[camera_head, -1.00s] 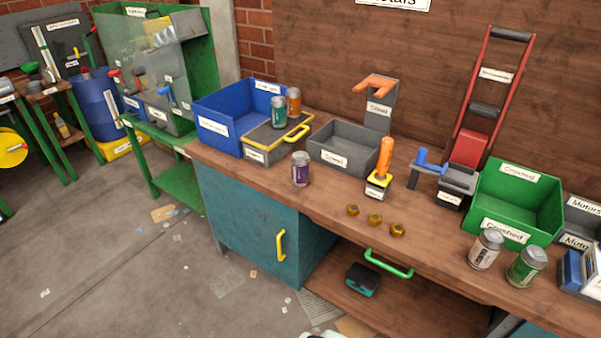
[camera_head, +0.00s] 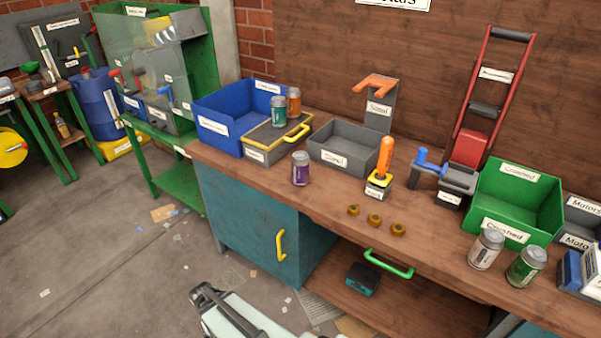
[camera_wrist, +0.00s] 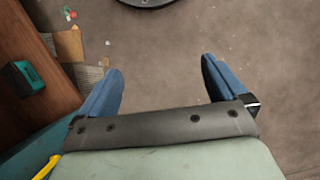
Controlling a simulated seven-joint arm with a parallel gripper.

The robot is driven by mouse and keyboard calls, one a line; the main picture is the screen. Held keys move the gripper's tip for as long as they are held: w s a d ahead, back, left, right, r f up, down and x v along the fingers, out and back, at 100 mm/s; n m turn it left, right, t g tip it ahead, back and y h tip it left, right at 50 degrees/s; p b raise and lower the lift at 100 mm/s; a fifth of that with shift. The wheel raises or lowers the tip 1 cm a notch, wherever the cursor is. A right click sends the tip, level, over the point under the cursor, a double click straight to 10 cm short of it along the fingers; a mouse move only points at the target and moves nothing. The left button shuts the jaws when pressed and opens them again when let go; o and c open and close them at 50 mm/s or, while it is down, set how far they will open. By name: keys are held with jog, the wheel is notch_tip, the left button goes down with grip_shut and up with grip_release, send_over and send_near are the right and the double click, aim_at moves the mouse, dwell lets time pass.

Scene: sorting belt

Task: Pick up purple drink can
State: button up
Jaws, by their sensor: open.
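The purple drink can (camera_head: 300,169) stands upright on the wooden bench near its front edge, in front of the grey bin and the yellow-handled box. My gripper (camera_wrist: 162,82) shows in the wrist view with its two blue fingers spread wide and nothing between them. It is above the floor in front of the bench. In the head view part of my arm (camera_head: 235,315) shows at the bottom, below and apart from the can. The can does not show in the wrist view.
A green can (camera_head: 278,112) and an orange can (camera_head: 294,101) stand behind the purple can, by the blue bin (camera_head: 218,128). The grey bin (camera_head: 343,158), an orange-handled tool (camera_head: 385,160) and several brass nuts (camera_head: 376,222) are to its right. A yellow door handle (camera_head: 281,246) juts out below.

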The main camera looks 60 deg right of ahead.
jog(key=w+d+r+m+t, duration=0.2)
jog(key=w+d+r+m, duration=0.1)
jog(key=w+d+r, duration=0.9)
notch_tip(320, 180, up, 36)
jog(key=m+t+h, duration=0.3)
jog(key=m+h, duration=0.2)
jog(key=m, duration=0.4)
send_over(301, 164)
jog(key=w+a, duration=0.1)
jog(key=a, duration=0.1)
jog(key=shift+x, duration=6.55)
jog(key=shift+c, duration=0.2)
jog(key=c, duration=1)
